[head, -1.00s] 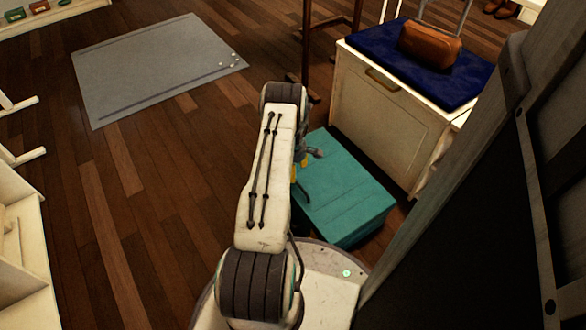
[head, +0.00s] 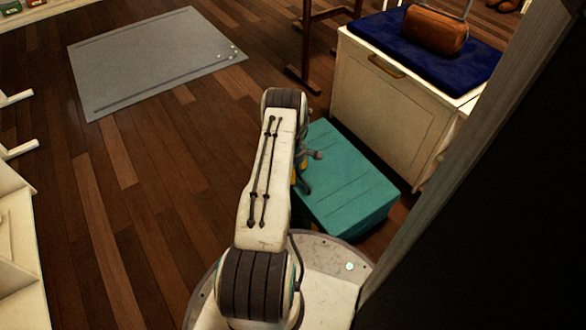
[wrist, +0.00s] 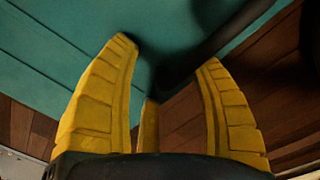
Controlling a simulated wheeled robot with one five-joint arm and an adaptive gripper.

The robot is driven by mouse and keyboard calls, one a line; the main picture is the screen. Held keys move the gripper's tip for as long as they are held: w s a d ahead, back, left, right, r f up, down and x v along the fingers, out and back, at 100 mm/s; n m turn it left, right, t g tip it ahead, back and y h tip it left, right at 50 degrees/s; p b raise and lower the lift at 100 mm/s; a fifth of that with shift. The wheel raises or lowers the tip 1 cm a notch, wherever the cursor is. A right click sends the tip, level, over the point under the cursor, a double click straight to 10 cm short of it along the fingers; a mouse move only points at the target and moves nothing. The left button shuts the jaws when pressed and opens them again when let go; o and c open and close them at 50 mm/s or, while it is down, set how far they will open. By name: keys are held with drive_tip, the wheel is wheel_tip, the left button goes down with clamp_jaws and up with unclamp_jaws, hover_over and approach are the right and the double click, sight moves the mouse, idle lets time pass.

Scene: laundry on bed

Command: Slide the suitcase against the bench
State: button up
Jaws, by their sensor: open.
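The teal suitcase (head: 350,185) lies flat on the wooden floor in front of the bench. The bench (head: 385,110) is a white cabinet with a dark blue cushion (head: 420,52) on top. The suitcase's far side is close to the bench front; whether they touch is unclear. My arm hides the suitcase's left side. My gripper is mostly hidden behind the arm in the head view. In the wrist view my gripper's yellow fingers (wrist: 167,52) are spread apart with nothing between them. The suitcase (wrist: 60,40) fills the upper left there, right by the fingertips.
A brown bag (head: 435,30) sits on the cushion. A dark post (head: 450,170) rises close on the right. A grey mat (head: 155,60) lies at the back left, and white shelving (head: 15,240) stands at the left edge. The floor on the left is clear.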

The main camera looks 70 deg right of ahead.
idle(0.3)
drive_tip(key=c, duration=1.1)
drive_tip(key=shift+d, duration=0.1)
clamp_jaws()
